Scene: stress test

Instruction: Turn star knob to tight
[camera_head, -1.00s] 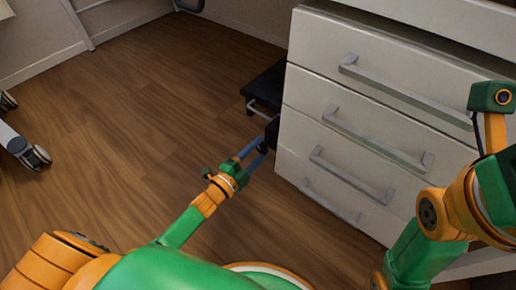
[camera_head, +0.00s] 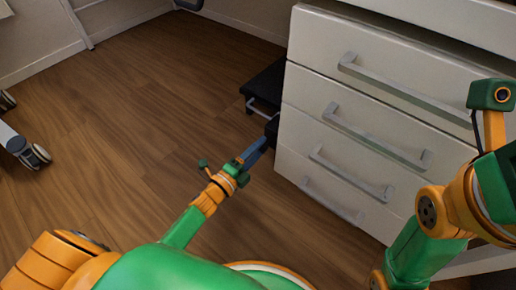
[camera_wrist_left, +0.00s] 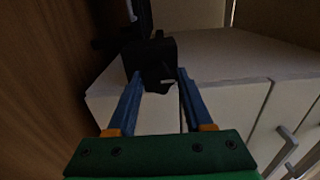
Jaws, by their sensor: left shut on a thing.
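The star knob (camera_wrist_left: 150,58) shows as a dark, black piece at the upper middle of the left wrist view. In the head view it is a small black shape (camera_head: 272,127) beside the cabinet's left edge. My left gripper (camera_head: 262,144) reaches it from the lower left. Its two blue fingers (camera_wrist_left: 160,82) are shut on the knob, one on each side. The knob's lobes and any tight mark are too dark to make out. My right arm stands at the right of the head view, and its fingers are out of the picture.
A white drawer cabinet (camera_head: 300,84) with several grey bar handles stands close to the right of the knob. A black low platform (camera_head: 267,84) with a grey frame is behind the knob. Wheeled legs (camera_head: 27,150) stand at far left. The wooden floor (camera_head: 120,130) between is clear.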

